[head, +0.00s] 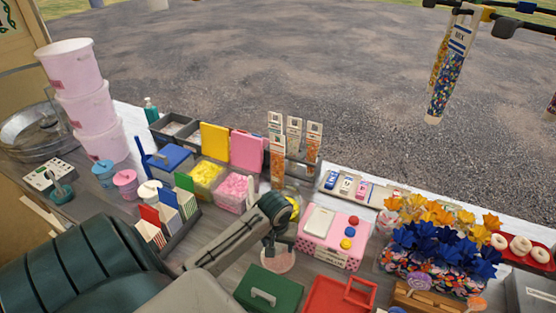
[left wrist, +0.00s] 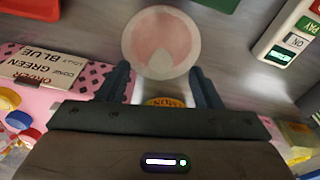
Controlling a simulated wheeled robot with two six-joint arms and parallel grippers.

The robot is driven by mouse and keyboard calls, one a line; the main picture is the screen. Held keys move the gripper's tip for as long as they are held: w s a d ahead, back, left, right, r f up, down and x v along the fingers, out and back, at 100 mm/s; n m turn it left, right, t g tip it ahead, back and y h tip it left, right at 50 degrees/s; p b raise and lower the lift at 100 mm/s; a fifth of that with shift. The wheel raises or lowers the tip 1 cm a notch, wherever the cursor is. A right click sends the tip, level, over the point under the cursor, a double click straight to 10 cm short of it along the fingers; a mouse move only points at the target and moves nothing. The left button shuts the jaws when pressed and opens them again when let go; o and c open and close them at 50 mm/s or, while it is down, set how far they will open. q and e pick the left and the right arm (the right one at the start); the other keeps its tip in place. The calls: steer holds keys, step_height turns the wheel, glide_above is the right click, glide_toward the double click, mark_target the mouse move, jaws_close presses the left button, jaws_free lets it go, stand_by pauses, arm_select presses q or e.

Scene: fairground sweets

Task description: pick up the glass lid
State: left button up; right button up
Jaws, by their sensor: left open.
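A round, see-through piece with a pinkish middle, which looks like the glass lid (head: 279,263), sits on the counter at bottom centre in the head view. It also shows at the top of the left wrist view (left wrist: 160,42). My left gripper (head: 279,246) is just above and behind it in the head view. In the left wrist view, the gripper's dark fingers (left wrist: 162,78) are spread apart, with the round piece just past their tips and nothing visible held. I cannot tell whether it touches them or rests on a jar. My right gripper is out of view.
A pink box with coloured buttons (head: 335,238) stands close on the right. A card rack (head: 168,222) is left. A lemon-labelled item (left wrist: 165,102) lies behind the fingers.

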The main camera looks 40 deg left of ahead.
mark_target(278, 250)
arm_select(q)
steer(key=f, duration=0.1)
steer(key=f+p, duration=0.1)
steer(key=f, duration=0.1)
steer(key=shift+w+a+f+p, duration=0.2)
steer(key=shift+w+f+p, duration=0.05)
steer(key=shift+w+p, duration=0.05)
steer(key=shift+f, duration=0.45)
steer(key=c, duration=0.7)
steer(key=shift+s, duration=0.1)
steer(key=c, duration=0.6)
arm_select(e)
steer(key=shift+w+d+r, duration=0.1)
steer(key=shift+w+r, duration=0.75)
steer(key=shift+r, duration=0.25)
